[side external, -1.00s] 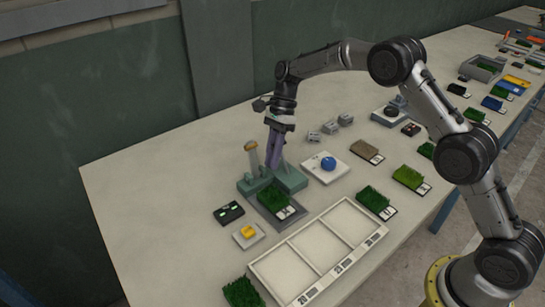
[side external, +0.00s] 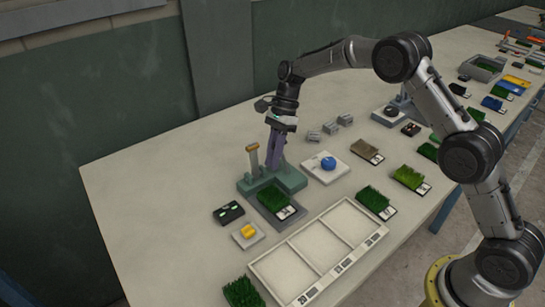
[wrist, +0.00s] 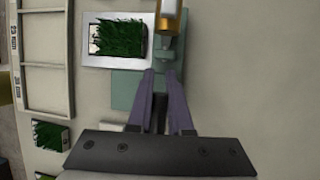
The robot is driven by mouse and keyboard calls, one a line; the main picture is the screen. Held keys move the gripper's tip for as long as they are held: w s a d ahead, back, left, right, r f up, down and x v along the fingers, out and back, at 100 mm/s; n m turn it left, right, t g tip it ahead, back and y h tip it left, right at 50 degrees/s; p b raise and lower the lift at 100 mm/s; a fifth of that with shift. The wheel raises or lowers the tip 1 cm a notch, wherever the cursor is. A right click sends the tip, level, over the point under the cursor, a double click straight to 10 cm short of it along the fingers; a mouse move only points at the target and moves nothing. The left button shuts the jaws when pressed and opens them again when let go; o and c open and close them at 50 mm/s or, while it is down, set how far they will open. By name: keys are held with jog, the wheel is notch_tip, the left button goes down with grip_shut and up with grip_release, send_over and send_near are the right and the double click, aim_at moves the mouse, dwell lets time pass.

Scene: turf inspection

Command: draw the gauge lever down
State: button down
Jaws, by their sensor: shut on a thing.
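The gauge (side external: 291,178) has a grey-green base and an upright post with a tan top (side external: 252,148). The tan top also shows at the upper edge of the wrist view (wrist: 182,22). My gripper (side external: 274,166) points down over the back of the base, right of the post. In the wrist view its two purple fingers (wrist: 159,74) close around a part of the gauge, apparently the lever, mostly hidden between them.
A white pad with a blue knob (side external: 328,163) stands right of the gauge. A black box (side external: 228,212) and a yellow button on a plate (side external: 248,232) lie front left. An empty pale divided tray (side external: 318,208) lies in front. More turf samples (side external: 374,198) stand right.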

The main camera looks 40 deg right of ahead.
jog(key=shift+s+r+n+t, duration=0.15)
jog(key=shift+s+r+t, duration=0.15)
jog(key=shift+t, duration=0.3)
jog(key=shift+s+r+n+t, duration=0.2)
jog(key=shift+s+t, duration=0.15)
jog(key=shift+t, duration=0.25)
jog(key=t, duration=0.1)
jog(key=s+t, duration=0.1)
jog(key=t, duration=0.1)
jog(key=shift+s+d+r+n, duration=0.1)
jog(key=shift+s+r+n, duration=0.05)
jog(key=shift+s+n, duration=0.15)
jog(key=shift+s, duration=0.7)
jog(key=c, duration=0.8)
grip_release()
jog(key=shift+c, duration=0.2)
jog(key=v, duration=1.3)
jog(key=shift+s+r, duration=0.2)
jog(key=shift+r, duration=0.1)
